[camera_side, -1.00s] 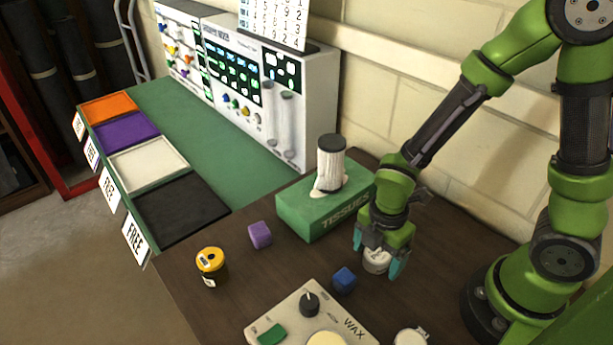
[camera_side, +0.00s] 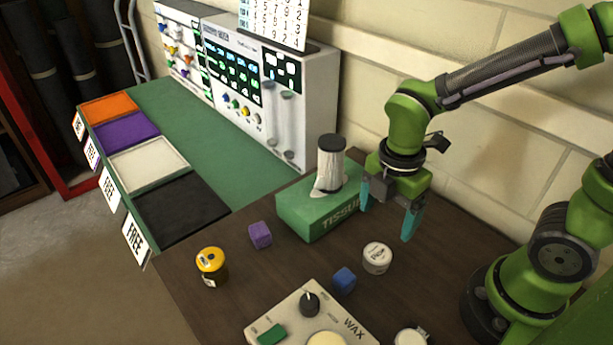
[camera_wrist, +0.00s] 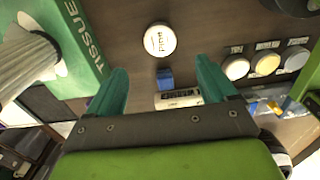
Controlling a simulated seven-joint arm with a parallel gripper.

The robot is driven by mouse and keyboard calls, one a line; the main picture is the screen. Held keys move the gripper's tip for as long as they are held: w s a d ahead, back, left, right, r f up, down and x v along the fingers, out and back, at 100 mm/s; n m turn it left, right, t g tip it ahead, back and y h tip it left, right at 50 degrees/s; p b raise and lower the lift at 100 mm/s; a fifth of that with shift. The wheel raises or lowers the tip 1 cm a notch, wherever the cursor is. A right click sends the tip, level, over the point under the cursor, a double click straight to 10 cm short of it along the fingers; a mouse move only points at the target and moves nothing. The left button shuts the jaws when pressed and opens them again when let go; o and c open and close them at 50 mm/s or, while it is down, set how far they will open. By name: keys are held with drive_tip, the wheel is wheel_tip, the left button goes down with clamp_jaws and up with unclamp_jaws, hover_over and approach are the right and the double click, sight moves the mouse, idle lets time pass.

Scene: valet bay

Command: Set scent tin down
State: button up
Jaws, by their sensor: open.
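The scent tin appears to be the small round white-lidded tin (camera_side: 377,257) standing upright on the dark wooden table, just right of the blue cube. In the wrist view its round white lid (camera_wrist: 160,40) shows with lettering that reads like "Pine". My gripper (camera_side: 388,222) has teal fingers spread wide, with nothing between them. It hangs above and behind the tin, clear of it. The wrist view also shows the open fingers (camera_wrist: 163,85), with the tin out beyond their tips.
A green tissue box (camera_side: 310,215) with a ribbed cylinder on top stands close left of my gripper. A blue cube (camera_side: 344,279), purple cube (camera_side: 260,235), yellow-lidded tin (camera_side: 211,265) and wax unit (camera_side: 290,318) are on the table. Colored trays lie on the far-left green counter.

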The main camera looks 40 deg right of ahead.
drive_tip(key=d+r+m+t+y, duration=0.1)
drive_tip(key=d+r+m+t, duration=0.1)
drive_tip(key=r+m, duration=0.4)
drive_tip(key=d+r+m+t+y, duration=0.1)
drive_tip(key=d+r+m+t, duration=0.2)
drive_tip(key=m, duration=1.3)
wheel_tip(320, 180, up, 3)
drive_tip(key=shift+s+d+r+t, duration=0.2)
drive_tip(key=shift+d+t, duration=0.15)
drive_tip(key=shift+t, duration=0.75)
